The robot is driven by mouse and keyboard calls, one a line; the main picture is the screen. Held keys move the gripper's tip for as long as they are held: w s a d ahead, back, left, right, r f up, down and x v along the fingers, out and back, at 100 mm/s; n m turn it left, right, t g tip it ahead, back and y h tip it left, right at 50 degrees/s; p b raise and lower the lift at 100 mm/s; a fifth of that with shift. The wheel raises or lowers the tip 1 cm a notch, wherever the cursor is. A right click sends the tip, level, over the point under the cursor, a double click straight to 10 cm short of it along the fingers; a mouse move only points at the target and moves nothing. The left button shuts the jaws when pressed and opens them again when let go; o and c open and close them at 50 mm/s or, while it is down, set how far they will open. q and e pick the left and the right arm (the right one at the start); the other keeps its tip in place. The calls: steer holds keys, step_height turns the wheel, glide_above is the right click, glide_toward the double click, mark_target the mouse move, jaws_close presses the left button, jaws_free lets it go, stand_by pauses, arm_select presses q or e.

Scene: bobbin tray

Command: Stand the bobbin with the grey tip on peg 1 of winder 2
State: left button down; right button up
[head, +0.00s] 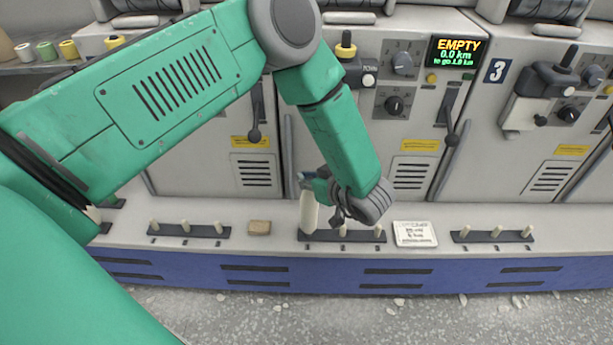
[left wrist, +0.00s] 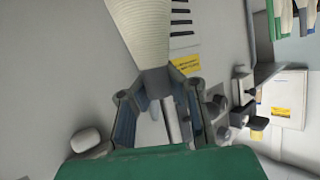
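The cream bobbin (head: 309,214) is upright at the left end of winder 2's dark peg strip (head: 356,238), where peg 1 is hidden. Its lower end appears to meet the strip; whether it is fully seated I cannot tell. In the left wrist view the bobbin (left wrist: 142,30) runs away from the gripper, with its grey tip (left wrist: 155,82) between the fingers. My left gripper (head: 312,180) is at the bobbin's top, its fingers apparently closed around the tip. The middle peg (head: 343,231) and right peg (head: 378,230) are bare. My right gripper is not in view.
Winder 2 has an EMPTY display (head: 457,52). Other peg strips stand at left (head: 188,232) and right (head: 493,237). Winder faces rise behind the ledge.

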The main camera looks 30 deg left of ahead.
arm_select(q)
steer(key=c, duration=2)
jaws_free()
steer(key=shift+d, duration=0.1)
steer(key=shift+p+v, duration=1.45)
steer(key=shift+v, duration=1.2)
steer(key=p+v, duration=0.2)
steer(key=v, duration=0.3)
steer(key=shift+s+d+r, duration=0.1)
steer(key=shift+d+r, duration=0.1)
